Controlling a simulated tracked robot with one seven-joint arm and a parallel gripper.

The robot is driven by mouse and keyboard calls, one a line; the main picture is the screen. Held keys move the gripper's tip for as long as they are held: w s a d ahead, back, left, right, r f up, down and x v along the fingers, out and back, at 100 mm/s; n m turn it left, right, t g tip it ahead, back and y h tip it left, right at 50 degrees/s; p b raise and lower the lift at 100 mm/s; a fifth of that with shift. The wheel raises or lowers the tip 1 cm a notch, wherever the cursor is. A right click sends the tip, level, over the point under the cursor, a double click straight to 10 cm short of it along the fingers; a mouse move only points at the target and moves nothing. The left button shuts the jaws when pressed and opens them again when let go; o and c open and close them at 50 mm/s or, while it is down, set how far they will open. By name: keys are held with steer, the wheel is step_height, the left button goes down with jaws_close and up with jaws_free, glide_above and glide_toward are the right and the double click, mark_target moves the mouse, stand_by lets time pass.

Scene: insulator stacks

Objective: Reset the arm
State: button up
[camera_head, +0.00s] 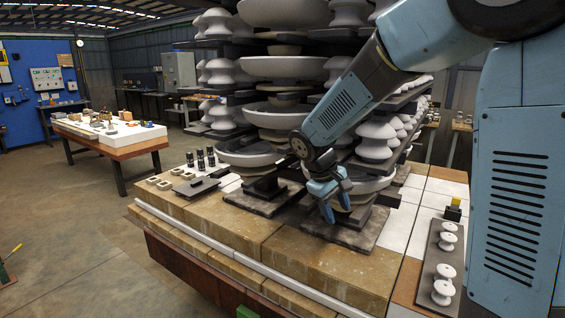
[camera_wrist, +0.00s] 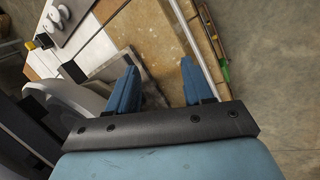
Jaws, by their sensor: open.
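My gripper (camera_head: 326,200) hangs at the end of my blue arm, in front of the grey insulator stacks (camera_head: 255,150). Its fingers point down toward the front part of the stone-topped bench (camera_head: 335,262). In the wrist view my gripper (camera_wrist: 158,85) shows two blue fingers spread apart with nothing between them. Past the fingers lies the tan stone bench top (camera_wrist: 150,35). In the head view the fingers overlap the base of a stack, and I cannot tell whether they touch it.
A dark tray (camera_head: 432,265) with several white insulators lies at the bench's right. Small black cylinders (camera_head: 200,158) and square pieces stand at its left end. A second table (camera_head: 112,140) with parts stands at the back left. Open floor (camera_head: 70,240) lies left of the bench.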

steer(key=s+d+r+m+t+y, duration=0.2)
steer(key=s+d+r, duration=0.3)
steer(key=s, duration=0.6)
steer(key=s+d+r+m+t+y, duration=0.2)
steer(key=s+d+r+m, duration=0.2)
steer(key=s, duration=0.7)
step_height(320, 180, up, 2)
steer(key=shift+s+d+m, duration=0.2)
steer(key=shift+d+m, duration=0.15)
steer(key=shift+m, duration=0.05)
steer(key=shift+c, duration=0.4)
